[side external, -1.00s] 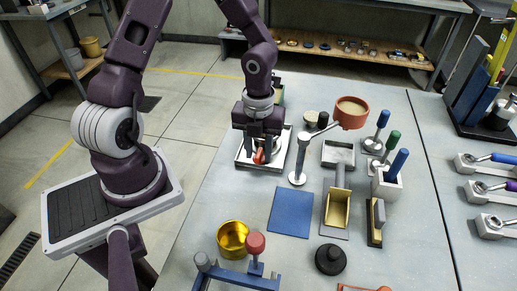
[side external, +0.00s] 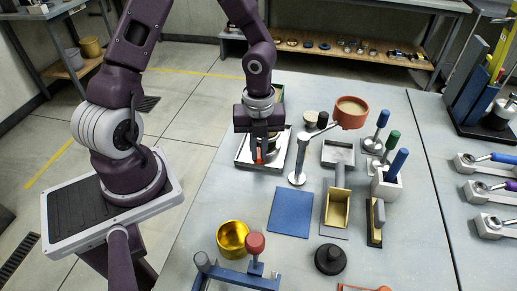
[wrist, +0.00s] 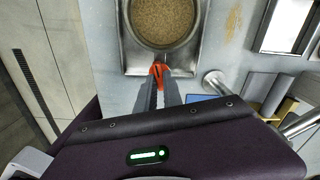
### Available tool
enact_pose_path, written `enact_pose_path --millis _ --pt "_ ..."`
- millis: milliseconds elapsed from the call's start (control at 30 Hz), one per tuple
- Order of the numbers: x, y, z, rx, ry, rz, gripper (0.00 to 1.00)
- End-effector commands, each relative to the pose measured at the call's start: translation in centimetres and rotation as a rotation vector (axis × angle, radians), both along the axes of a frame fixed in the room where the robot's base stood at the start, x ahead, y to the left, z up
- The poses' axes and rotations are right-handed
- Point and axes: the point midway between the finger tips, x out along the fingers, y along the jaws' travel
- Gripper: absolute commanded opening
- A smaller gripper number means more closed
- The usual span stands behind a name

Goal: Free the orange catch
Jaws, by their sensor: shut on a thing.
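The orange catch (wrist: 158,72) sits at the near edge of a metal tray (wrist: 133,68), just below a round vessel (wrist: 165,22) filled with tan grainy material. My gripper (wrist: 159,84) reaches down to the catch, and its two fingers are closed on it from both sides. In the side external view my gripper (side external: 260,156) is over the near part of the tray (side external: 281,164), with only a small strip of the catch showing between the fingers. The vessel is mostly hidden behind the gripper there.
A metal post (side external: 298,170) with an arm holding an orange-brown bowl (side external: 351,112) stands close to the right of the tray. A blue mat (side external: 290,212), a yellow cup (side external: 233,238) and blue and green handled tools (side external: 383,118) lie farther off.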

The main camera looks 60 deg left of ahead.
Motion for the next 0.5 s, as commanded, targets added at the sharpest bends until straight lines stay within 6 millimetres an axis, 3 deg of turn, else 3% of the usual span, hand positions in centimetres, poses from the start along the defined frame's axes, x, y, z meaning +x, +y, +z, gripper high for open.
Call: enact_pose_path --millis 500 --pt "0.31 -0.08 0.08 0.001 -0.003 0.488 0.00"
